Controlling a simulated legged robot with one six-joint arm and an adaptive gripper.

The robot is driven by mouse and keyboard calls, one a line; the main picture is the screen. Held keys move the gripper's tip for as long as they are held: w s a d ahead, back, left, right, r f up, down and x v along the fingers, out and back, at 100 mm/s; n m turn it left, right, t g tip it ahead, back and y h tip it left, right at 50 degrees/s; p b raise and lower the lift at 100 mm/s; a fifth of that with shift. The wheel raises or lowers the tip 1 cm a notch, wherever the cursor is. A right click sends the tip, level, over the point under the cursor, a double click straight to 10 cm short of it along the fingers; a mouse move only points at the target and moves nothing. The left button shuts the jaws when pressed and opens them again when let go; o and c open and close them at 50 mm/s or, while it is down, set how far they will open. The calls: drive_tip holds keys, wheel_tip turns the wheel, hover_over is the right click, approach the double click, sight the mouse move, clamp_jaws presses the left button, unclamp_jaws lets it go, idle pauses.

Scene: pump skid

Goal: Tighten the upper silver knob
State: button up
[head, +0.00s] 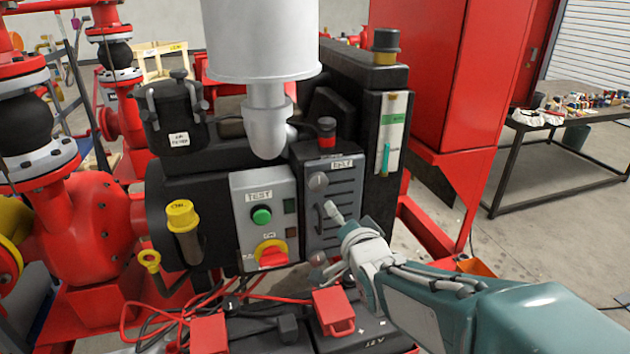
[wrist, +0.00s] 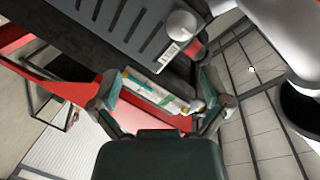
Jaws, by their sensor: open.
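The upper silver knob (head: 318,180) sits at the top left of the dark slotted panel (head: 345,190), just below and left of its label. In the wrist view a round silver knob (wrist: 182,25) shows beside the slots and a white label, and looks like the same one. A lower silver knob (head: 318,258) is at the panel's bottom left, partly behind my gripper. My gripper (wrist: 160,96) is open, its two fingers spread and empty. In the head view it is in front of the panel, below and right of the upper knob, apart from it.
A grey box with a green button (head: 261,215) and a red-yellow switch (head: 271,254) stands left of the panel. A white cylinder (head: 262,40) hangs above. A black housing with a green-striped gauge (head: 388,135) is at right. Batteries and red cables (head: 160,310) lie below.

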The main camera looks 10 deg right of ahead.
sight(319, 185)
drive_tip(key=shift+m+t+y, duration=0.6)
drive_tip(key=shift+m+t, duration=0.1)
drive_tip(key=shift+t, duration=0.2)
drive_tip(key=w+a, duration=0.1)
drive_tip(key=w, duration=0.7)
drive_tip(key=w+a, duration=0.1)
drive_tip(key=w, duration=0.3)
drive_tip(key=shift+w+a+r, duration=0.25)
drive_tip(key=shift+w+a, duration=0.05)
drive_tip(key=shift+a, duration=0.05)
drive_tip(key=c, duration=1.2)
